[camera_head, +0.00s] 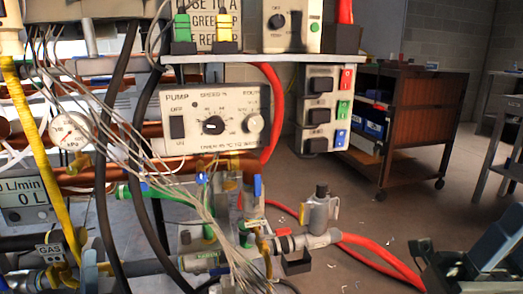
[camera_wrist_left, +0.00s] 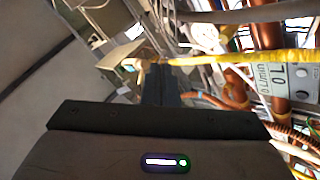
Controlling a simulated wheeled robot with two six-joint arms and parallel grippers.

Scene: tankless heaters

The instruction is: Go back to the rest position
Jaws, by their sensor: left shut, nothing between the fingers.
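A pump control box (camera_head: 215,122), flow meter (camera_head: 24,194), black cables (camera_head: 104,170), thin wires and pipes crowd the left and middle. A valve (camera_head: 320,212) and red hose (camera_head: 375,250) lie right of them. A brown cabinet (camera_head: 408,130) stands behind open floor (camera_head: 375,205).

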